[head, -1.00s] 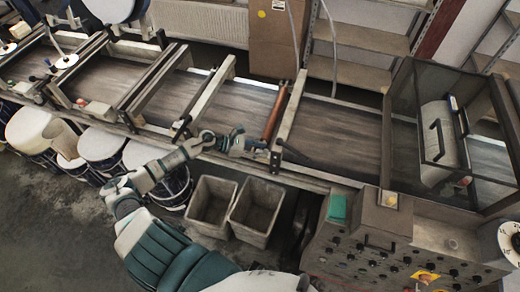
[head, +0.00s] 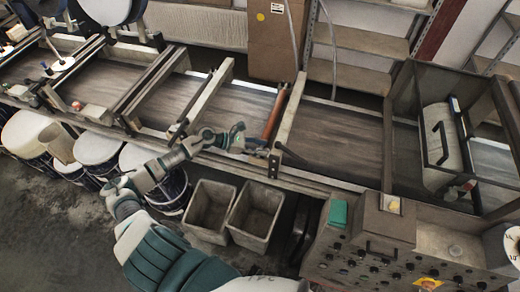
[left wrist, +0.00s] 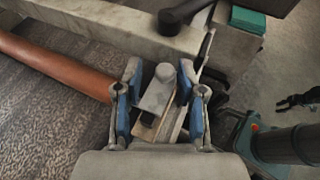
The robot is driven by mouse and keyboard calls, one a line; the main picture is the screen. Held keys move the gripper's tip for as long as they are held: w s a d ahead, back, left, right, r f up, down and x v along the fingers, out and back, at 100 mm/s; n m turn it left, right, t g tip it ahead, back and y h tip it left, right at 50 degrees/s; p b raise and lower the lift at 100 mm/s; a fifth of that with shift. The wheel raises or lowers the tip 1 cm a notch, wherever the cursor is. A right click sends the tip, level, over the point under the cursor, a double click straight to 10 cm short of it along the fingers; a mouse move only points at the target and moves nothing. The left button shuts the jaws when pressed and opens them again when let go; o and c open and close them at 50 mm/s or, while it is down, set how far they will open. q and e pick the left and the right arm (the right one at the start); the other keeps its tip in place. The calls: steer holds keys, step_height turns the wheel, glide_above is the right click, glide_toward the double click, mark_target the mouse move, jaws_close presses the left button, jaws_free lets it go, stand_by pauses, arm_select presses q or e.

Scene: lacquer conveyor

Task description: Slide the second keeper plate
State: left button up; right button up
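My left gripper (head: 257,147) is at the near rail of the conveyor, beside the lower end of a red-brown roller. In the left wrist view my left gripper (left wrist: 164,98) has its two blue-padded fingers apart, one on each side of a small grey metal plate with a round knob (left wrist: 156,98). This looks like a keeper plate. I see gaps between the pads and the plate. The plate's lower part is partly hidden by the gripper. In the head view the plate is too small to make out. My right gripper is not in view.
The red-brown roller (head: 274,118) lies across the belt, close to a pale crossbar (head: 290,112). A black lever (left wrist: 185,14) rises near the gripper. Two grey bins (head: 255,212) stand below the rail. A control panel (head: 375,245) with a green block is at the right.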

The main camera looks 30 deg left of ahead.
arm_select(q)
steer(key=shift+w+f, duration=0.15)
steer(key=v, duration=1.2)
steer(key=shift+w+a, duration=0.1)
steer(key=shift+w, duration=0.05)
